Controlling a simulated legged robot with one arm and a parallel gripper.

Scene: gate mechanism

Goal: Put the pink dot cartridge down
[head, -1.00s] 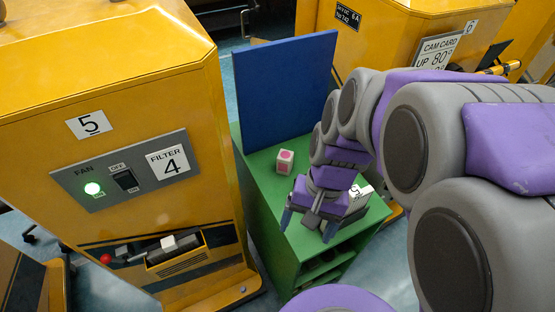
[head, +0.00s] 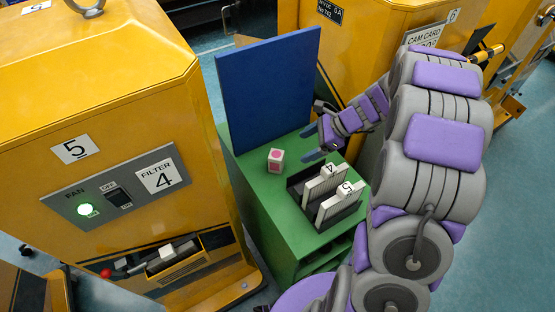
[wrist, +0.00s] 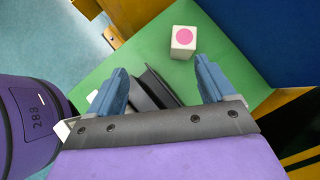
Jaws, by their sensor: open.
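The pink dot cartridge (head: 276,160) is a small white block with pink dots. It rests upright on the green stand (head: 240,180), left of the slotted holder. My gripper (head: 312,144) is open and empty, to the right of the cartridge and apart from it, with its fingers pointing left. In the wrist view, the cartridge (wrist: 184,42) sits on the green top beyond my two blue fingers (wrist: 161,82), nearer the right one, with nothing between them in their grip.
A dark holder (head: 308,215) on the stand has white cartridges labelled 4 (head: 328,172) and 5 (head: 345,189). A blue panel (head: 268,90) rises behind. A yellow machine (head: 110,120) with a lit green fan light stands on the left, another (head: 365,40) behind.

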